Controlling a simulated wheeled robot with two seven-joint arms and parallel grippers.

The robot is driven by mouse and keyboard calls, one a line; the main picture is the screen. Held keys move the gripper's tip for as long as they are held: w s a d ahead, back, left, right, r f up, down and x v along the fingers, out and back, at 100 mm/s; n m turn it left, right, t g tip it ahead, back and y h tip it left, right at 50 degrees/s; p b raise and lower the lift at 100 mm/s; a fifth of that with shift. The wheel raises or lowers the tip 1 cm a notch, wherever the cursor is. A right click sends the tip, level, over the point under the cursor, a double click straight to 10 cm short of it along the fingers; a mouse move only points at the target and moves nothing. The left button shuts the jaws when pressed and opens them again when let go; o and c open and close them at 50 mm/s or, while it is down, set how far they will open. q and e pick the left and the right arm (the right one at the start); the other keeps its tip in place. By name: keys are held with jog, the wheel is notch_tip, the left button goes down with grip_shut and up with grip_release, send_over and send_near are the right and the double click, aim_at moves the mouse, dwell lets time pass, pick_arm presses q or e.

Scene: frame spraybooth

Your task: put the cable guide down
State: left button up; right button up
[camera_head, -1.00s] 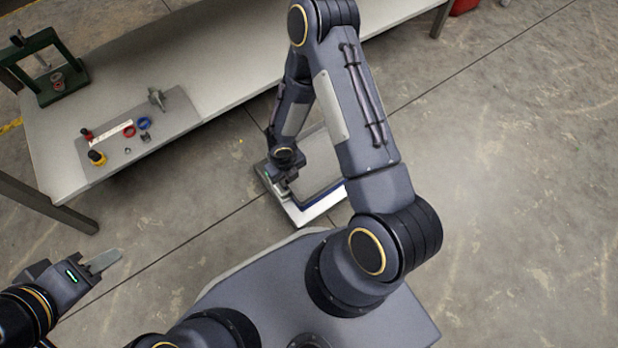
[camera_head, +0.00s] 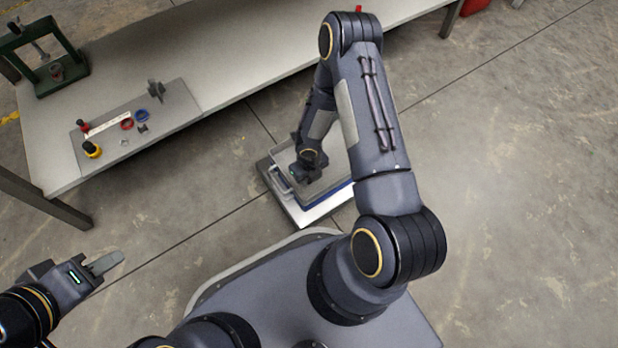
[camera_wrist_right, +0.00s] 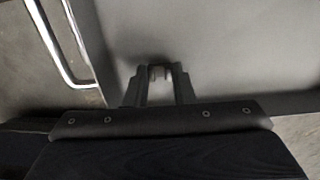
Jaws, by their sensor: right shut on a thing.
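My right gripper (camera_head: 303,176) is low over a shallow grey tray with a metal handle and a blue-and-white front edge (camera_head: 318,208). In the right wrist view its fingers (camera_wrist_right: 160,76) are shut on a small pale thing (camera_wrist_right: 159,71), likely the cable guide. Only a bit of it shows between the fingertips, and the wrist hides it in the head view. I cannot tell whether it touches the grey surface (camera_wrist_right: 230,60) beneath. My left gripper (camera_head: 105,263) is away at the lower left over bare floor; its finger gap is unclear.
The tray's metal handle (camera_head: 281,180) shows beside my right gripper, also at the upper left in the wrist view (camera_wrist_right: 57,45). Floor at right is clear.

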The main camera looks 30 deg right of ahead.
jog(key=shift+f, duration=0.1)
jog(key=o, duration=0.9)
jog(key=shift+o, duration=0.2)
notch_tip(320, 180, up, 12)
jog(key=p, duration=0.7)
notch_tip(320, 180, up, 14)
jog(key=m+t, duration=0.1)
jog(key=m, duration=0.9)
send_over(309, 180)
jog(key=w+d, duration=0.1)
jog(key=d, duration=0.3)
notch_tip(309, 180, up, 9)
jog(key=s+m+t, duration=0.1)
jog(key=s+m, duration=0.2)
jog(key=m, duration=0.4)
jog(key=s+a+r+m+t+y, duration=0.1)
jog(key=s+a+r+m+y, duration=0.1)
jog(key=s+a+r+m, duration=0.2)
jog(key=s+a+r+m+t+y, duration=0.1)
jog(key=s+a+r+m+t, duration=0.1)
jog(key=s+r+m, duration=0.7)
jog(key=s+a+m, duration=0.1)
jog(key=m, duration=0.7)
jog(key=shift+s+a+r+m+t+y, duration=0.3)
jog(key=shift+a+r+y, duration=0.05)
jog(key=shift+r+y, duration=0.05)
